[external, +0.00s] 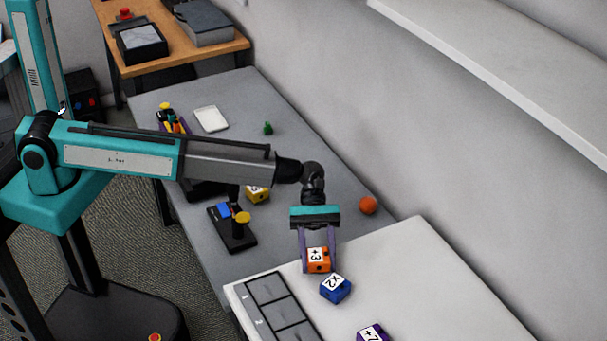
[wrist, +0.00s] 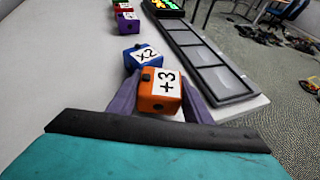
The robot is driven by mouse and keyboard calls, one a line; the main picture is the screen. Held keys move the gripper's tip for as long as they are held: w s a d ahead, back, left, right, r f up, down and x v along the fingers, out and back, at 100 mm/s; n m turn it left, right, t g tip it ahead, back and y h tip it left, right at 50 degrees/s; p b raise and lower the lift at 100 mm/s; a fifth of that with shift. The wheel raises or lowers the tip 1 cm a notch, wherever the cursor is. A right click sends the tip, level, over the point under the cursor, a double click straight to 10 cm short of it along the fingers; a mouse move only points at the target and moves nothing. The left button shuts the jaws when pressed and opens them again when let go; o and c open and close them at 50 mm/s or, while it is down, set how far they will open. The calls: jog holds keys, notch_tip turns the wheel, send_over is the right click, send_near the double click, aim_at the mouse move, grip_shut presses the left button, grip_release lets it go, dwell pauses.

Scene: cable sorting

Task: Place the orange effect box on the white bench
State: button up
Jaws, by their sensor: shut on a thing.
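The orange effect box (external: 318,260), marked +3, is between the fingers of my gripper (external: 317,258). It also shows in the wrist view (wrist: 159,92), with a purple finger on each side of it. I cannot tell whether the box touches the bench top. A blue box (external: 336,288) marked x2 sits on the white bench close beside the orange box.
A purple box (external: 372,333) stands further along the bench. A dark slotted tray (external: 278,312) lies along the bench's left edge.

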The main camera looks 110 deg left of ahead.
jog(key=shift+f, duration=0.7)
jog(key=shift+f, duration=0.15)
jog(key=o, duration=1.2)
jog(key=shift+c, duration=0.2)
jog(key=b+v, duration=0.3)
jog(key=v, duration=0.9)
jog(key=shift+r+b, duration=0.25)
jog(key=shift+b, duration=0.1)
